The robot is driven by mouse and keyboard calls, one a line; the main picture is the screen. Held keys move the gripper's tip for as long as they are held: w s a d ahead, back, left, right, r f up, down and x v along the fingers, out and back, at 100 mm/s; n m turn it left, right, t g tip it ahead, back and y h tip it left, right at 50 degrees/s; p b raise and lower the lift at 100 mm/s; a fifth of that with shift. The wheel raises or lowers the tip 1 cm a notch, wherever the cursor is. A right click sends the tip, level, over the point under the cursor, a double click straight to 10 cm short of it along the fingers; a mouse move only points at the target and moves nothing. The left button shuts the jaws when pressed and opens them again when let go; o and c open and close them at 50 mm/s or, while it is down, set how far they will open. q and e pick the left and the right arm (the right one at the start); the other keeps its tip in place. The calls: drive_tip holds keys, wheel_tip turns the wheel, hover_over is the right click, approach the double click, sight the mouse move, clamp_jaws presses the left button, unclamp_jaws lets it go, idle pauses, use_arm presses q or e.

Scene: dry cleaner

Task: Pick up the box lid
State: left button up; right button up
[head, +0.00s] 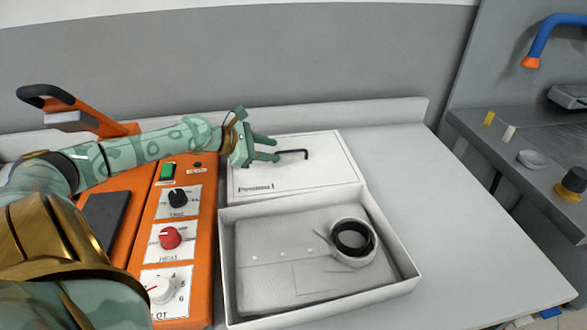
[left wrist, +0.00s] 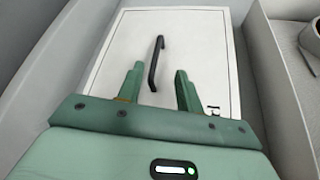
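The white box lid (head: 315,172) lies on the table behind the open box, with a black handle (head: 292,153) on top and printed text near its front edge. It also shows in the left wrist view (left wrist: 205,45), with the handle (left wrist: 156,62) upright in the picture. My left gripper (head: 266,149) is above the lid at its left part, pointing at the handle. In the left wrist view its two green fingers (left wrist: 158,83) are apart, one on each side of the handle's near end, with nothing visibly gripped. My right gripper is not in view.
The table is clear to the right (head: 450,235). A wall ledge runs behind the lid.

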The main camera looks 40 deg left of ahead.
sight(285, 152)
use_arm(q)
drive_tip(key=shift+w+d+f, duration=0.15)
drive_tip(key=shift+w+d, duration=0.05)
drive_tip(key=shift+w, duration=0.15)
drive_tip(key=b+x, duration=0.2)
drive_tip(key=x, duration=0.1)
drive_tip(key=b+x, duration=0.1)
drive_tip(key=shift+w+a+f, duration=0.2)
drive_tip(key=shift+w+a, duration=0.05)
drive_tip(key=shift+a, duration=0.05)
drive_tip(key=shift+w+d+f+b, duration=0.1)
drive_tip(key=shift+w+d+b, duration=0.05)
drive_tip(key=shift+w+b, duration=0.25)
drive_tip(key=shift+s, duration=0.1)
clamp_jaws()
